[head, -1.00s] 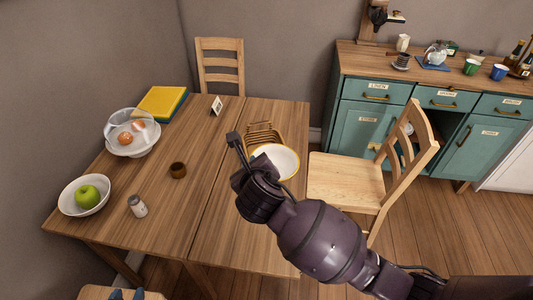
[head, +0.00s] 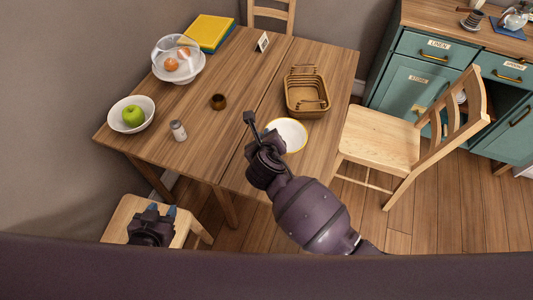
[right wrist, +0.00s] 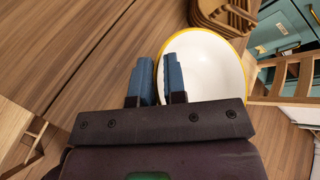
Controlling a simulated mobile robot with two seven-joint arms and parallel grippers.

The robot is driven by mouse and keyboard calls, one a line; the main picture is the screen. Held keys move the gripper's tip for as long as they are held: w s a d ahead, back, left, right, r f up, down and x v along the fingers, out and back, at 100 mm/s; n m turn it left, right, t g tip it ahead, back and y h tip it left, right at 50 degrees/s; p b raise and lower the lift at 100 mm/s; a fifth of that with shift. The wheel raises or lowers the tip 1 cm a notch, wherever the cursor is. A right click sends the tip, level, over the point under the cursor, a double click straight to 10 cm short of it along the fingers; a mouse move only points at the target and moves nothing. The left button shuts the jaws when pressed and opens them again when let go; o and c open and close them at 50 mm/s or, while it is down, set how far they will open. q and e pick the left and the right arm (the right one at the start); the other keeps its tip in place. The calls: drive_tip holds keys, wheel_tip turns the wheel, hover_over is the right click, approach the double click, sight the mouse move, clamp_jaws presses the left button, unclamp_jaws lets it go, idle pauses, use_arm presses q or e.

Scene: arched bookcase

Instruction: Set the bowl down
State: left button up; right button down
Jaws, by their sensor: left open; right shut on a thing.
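The white bowl with a yellow rim (head: 290,131) is at the right part of the wooden table (head: 200,130), in front of the wicker basket. My right gripper (head: 262,133) is at its left side. In the right wrist view the two blue fingers (right wrist: 160,78) are shut on the near edge of the bowl (right wrist: 210,70). The bowl looks about level, low over the table; I cannot tell whether its base touches. My left gripper (head: 161,211) is open and empty, over the chair at the lower left.
The wicker basket (head: 307,95) stands close behind the bowl. A wooden chair (head: 378,140) is right of the table.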

wheel_tip(320, 180, down, 5)
drive_tip(key=shift+r+b, duration=0.2)
drive_tip(key=shift+b, duration=0.35)
wheel_tip(320, 180, down, 3)
drive_tip(key=shift+f+b, duration=0.2)
drive_tip(key=shift+b, duration=0.4)
drive_tip(key=shift+f, duration=0.25)
use_arm(q)
drive_tip(key=f, duration=0.1)
drive_tip(key=s+f, duration=0.1)
drive_tip(key=f, duration=0.1)
drive_tip(key=shift+f, duration=0.2)
drive_tip(key=shift+w, duration=0.1)
use_arm(e)
drive_tip(key=c, duration=1.2)
unclamp_jaws()
drive_tip(key=shift+f, duration=0.1)
use_arm(q)
drive_tip(key=shift+w+r, duration=0.1)
drive_tip(key=shift+w, duration=0.05)
use_arm(e)
drive_tip(key=shift+o, duration=0.2)
use_arm(q)
drive_tip(key=shift+w, duration=0.1)
